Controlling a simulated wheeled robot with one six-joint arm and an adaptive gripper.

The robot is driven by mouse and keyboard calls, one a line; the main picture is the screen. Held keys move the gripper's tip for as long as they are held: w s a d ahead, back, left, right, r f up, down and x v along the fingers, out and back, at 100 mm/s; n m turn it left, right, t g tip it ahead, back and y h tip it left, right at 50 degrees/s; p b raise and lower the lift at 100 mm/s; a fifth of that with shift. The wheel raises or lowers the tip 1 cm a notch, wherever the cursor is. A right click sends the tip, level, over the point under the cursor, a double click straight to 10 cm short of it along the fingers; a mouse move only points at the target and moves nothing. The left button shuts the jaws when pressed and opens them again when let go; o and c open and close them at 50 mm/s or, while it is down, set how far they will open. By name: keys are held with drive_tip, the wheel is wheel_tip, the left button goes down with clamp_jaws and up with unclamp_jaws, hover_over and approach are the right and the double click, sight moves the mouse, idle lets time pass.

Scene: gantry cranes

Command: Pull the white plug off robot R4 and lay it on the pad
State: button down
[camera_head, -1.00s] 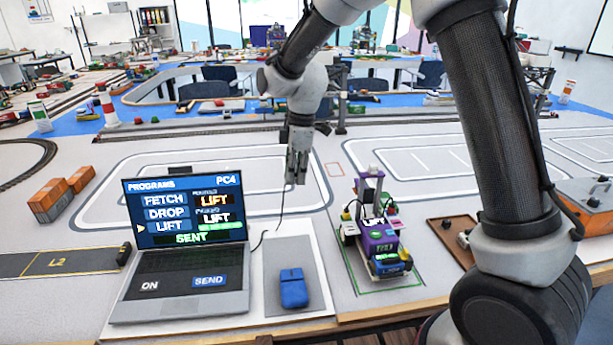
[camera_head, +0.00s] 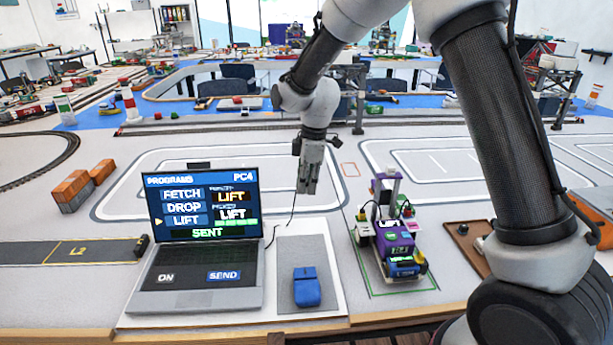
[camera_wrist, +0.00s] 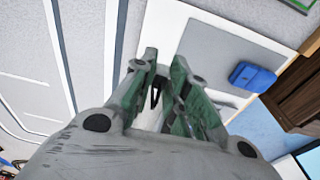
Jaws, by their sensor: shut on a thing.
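My gripper (camera_head: 308,186) points down above the table, behind the grey pad (camera_head: 291,255). A thin dark cable (camera_head: 292,213) runs from its fingertips to the right side of the laptop (camera_head: 200,285). The white plug is mostly hidden between the fingers; a pale piece with a dark part shows between them in the wrist view (camera_wrist: 154,100). Robot R4 (camera_head: 396,232), purple with a lit display, stands to the right inside a green outline, apart from my gripper. The pad also shows in the wrist view (camera_wrist: 205,62).
A blue mouse-like block (camera_head: 307,287) lies on the front of the pad. The laptop screen reads "LIFT" and "SENT". A brown tray (camera_head: 466,246) lies right of R4, near my arm. Orange blocks (camera_head: 72,190) sit at the left. The pad's rear part is clear.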

sight(305, 227)
drive_tip(key=shift+f, duration=5.65)
drive_tip(key=shift+f, duration=0.6)
drive_tip(key=c, duration=1.3)
unclamp_jaws()
